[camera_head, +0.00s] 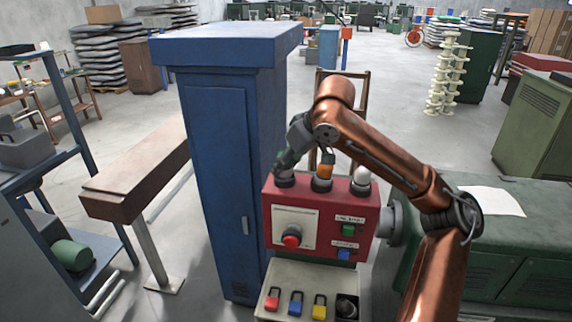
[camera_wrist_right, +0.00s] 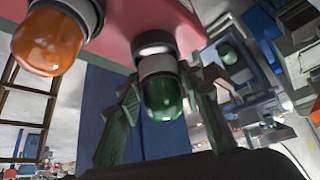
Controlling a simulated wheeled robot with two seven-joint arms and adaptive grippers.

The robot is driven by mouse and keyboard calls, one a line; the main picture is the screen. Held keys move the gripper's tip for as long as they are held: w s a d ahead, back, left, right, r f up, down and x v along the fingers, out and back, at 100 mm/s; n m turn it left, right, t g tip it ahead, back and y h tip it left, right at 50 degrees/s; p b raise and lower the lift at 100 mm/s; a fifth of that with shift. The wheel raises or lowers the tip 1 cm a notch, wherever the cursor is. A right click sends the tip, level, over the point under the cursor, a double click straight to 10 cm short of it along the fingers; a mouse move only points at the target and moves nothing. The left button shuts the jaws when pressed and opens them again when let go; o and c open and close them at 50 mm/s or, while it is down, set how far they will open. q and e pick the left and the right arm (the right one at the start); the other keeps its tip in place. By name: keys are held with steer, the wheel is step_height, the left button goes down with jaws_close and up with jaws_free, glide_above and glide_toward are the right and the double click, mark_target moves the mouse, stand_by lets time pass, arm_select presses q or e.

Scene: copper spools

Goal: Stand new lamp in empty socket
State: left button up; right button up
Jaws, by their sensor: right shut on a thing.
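The red control box (camera_head: 318,222) stands in the middle of the head view. Its top carries an orange lamp (camera_head: 322,178) in the middle and a white lamp (camera_head: 362,175) at right. My right gripper (camera_head: 285,165) is over the left socket (camera_head: 285,181), pointing down. In the right wrist view its fingers are shut around the green lamp (camera_wrist_right: 163,98), with the lamp's pale collar lined up with the dark socket ring (camera_wrist_right: 153,42). The collar seems to meet the ring; how deep it sits cannot be told. The orange lamp is beside it. My left gripper is not in view.
A tall blue cabinet (camera_head: 225,130) stands close left of the box. A green cabinet (camera_head: 515,235) is at right.

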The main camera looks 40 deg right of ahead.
steer(key=shift+f+b, duration=0.3)
steer(key=shift+f, duration=0.25)
steer(key=o, duration=1.2)
steer(key=shift+o, duration=0.2)
steer(key=v, duration=1.2)
